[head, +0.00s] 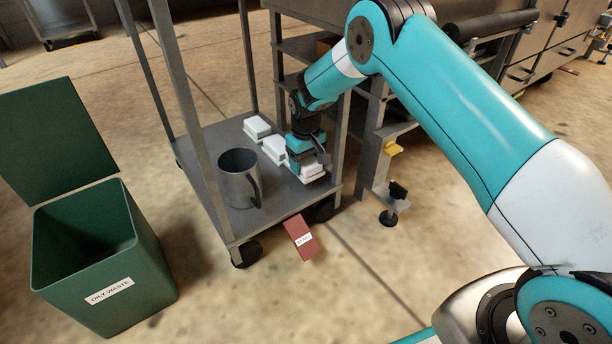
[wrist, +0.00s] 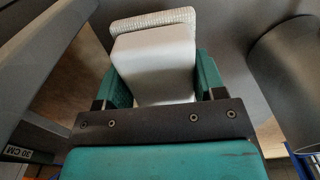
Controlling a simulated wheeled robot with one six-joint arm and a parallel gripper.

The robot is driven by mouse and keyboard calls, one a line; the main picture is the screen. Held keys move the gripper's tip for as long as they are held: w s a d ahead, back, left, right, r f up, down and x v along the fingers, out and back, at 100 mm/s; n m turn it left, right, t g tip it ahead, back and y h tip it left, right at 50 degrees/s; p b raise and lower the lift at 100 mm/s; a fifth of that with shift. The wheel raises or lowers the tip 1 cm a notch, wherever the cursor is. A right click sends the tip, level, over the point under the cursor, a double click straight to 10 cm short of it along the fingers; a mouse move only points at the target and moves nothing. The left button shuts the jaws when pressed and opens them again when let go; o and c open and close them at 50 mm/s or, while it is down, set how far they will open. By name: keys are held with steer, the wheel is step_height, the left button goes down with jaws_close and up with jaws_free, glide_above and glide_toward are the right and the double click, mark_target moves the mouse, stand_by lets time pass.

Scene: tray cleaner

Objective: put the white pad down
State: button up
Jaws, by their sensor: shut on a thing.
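My gripper (head: 305,158) is low over the bottom shelf of a grey metal cart (head: 213,143). Its green fingers (wrist: 160,85) are shut on the sides of a white pad (wrist: 155,62), a smooth block with a wider textured layer beyond it. The held pad (head: 311,171) shows partly below the gripper in the head view. I cannot tell whether it touches the shelf. Two more white pads, one at the back (head: 257,127) and one nearer (head: 273,149), lie on the shelf to the left of my gripper.
A grey metal mug (head: 238,177) stands on the shelf left of my gripper, also at right in the wrist view (wrist: 292,85). Cart posts rise around the shelf. A green oily-waste bin (head: 105,255) stands left.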

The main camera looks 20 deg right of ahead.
step_height(320, 180, down, 4)
steer(key=shift+r+b, duration=0.2)
steer(key=shift+b, duration=0.7)
steer(key=shift+r, duration=0.1)
steer(key=o, duration=0.9)
